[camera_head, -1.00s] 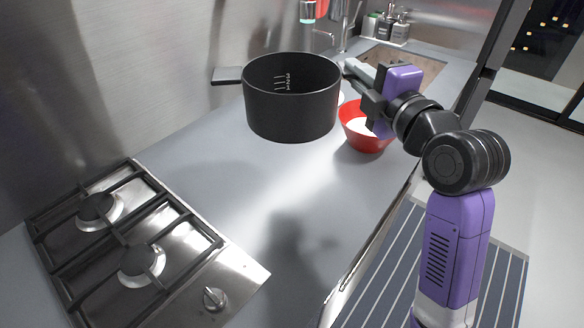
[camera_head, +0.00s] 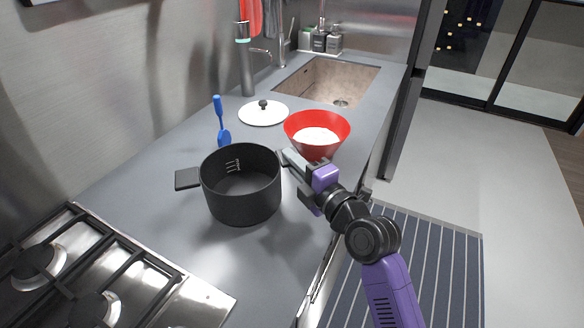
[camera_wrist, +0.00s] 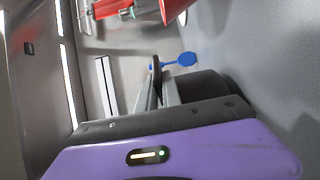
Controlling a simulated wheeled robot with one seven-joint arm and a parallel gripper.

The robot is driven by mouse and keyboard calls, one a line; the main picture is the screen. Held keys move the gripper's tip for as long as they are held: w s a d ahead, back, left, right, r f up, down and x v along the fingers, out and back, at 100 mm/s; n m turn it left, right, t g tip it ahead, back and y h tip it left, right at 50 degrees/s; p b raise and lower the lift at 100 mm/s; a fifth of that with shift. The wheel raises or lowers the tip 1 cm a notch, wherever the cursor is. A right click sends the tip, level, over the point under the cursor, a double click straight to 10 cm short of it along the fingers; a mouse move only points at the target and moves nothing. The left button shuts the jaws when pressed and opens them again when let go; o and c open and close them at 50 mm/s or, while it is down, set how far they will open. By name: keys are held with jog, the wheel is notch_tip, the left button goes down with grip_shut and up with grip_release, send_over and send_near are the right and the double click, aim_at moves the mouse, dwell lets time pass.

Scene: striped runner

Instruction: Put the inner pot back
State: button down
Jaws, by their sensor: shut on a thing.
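The black pot (camera_head: 235,203) is upright over the counter in the head view, with one side handle pointing left and pale marks inside its wall. My gripper (camera_head: 286,158) is at its right side, shut on the pot, seemingly at its right handle, which the fingers hide. I cannot tell whether the pot's base touches the counter. In the wrist view the fingers (camera_wrist: 160,88) reach up from the purple housing, and the dark pot (camera_wrist: 208,86) shows beside them on the right.
A red bowl (camera_head: 296,134) with white contents stands behind my gripper. A white lid (camera_head: 255,117) with a dark knob and a blue utensil (camera_head: 224,138) lie behind the pot. The gas hob (camera_head: 150,290) is front left. A sink (camera_head: 322,84) is at the back.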

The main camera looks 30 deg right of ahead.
jog(key=shift+f, duration=0.95)
jog(key=shift+f+b, duration=0.2)
jog(key=shift+b, duration=0.1)
jog(key=c, duration=1.5)
grip_release()
jog(key=shift+r, duration=0.1)
jog(key=shift+r+p, duration=0.15)
jog(key=shift+p, duration=0.2)
jog(key=s+b, duration=0.1)
jog(key=s, duration=0.2)
jog(key=s+b, duration=0.1)
jog(key=s, duration=0.3)
jog(key=s+d+b, duration=0.1)
jog(key=s, duration=0.2)
jog(key=shift+s+d+f, duration=0.1)
jog(key=shift+s+f, duration=0.15)
jog(key=shift+s, duration=0.05)
jog(key=shift+s+d+r, duration=0.1)
jog(key=shift+s+r, duration=0.05)
jog(key=shift+s, duration=0.55)
